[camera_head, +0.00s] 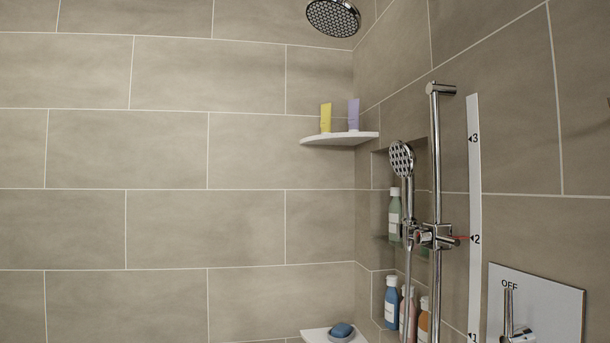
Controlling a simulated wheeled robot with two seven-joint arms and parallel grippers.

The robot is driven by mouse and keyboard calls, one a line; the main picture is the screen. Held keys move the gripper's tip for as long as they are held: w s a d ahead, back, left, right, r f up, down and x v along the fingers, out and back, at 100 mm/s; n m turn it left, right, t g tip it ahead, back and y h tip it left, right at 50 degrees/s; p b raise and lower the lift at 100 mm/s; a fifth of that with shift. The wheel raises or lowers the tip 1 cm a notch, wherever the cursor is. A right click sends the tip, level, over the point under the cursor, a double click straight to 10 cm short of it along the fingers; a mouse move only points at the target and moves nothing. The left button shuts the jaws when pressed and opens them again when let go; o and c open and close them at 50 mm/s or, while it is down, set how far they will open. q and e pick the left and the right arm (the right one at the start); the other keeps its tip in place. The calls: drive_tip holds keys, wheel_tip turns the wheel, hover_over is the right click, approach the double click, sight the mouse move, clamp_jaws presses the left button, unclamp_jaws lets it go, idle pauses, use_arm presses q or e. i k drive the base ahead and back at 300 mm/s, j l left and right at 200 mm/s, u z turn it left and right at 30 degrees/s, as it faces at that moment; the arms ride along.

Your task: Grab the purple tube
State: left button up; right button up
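The purple tube (353,114) stands upright on the right part of a small white corner shelf (340,141), high in the corner of the tiled shower. A yellow tube (326,117) stands upright to its left on the same shelf, with a gap between them. Neither of my grippers shows in the head view.
A chrome rail (436,180) with a hand shower (402,160) stands right of the shelf. A shower head (333,17) hangs above. Bottles (391,300) stand in the niche; a lower shelf (318,335) holds a blue item (341,330). A lever plate (545,300) is at right.

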sight(353, 105)
drive_tip(key=i+j+u, duration=0.1)
drive_tip(key=i, duration=0.55)
drive_tip(key=i+j, duration=0.2)
drive_tip(key=i, duration=0.45)
drive_tip(key=j+u, duration=0.05)
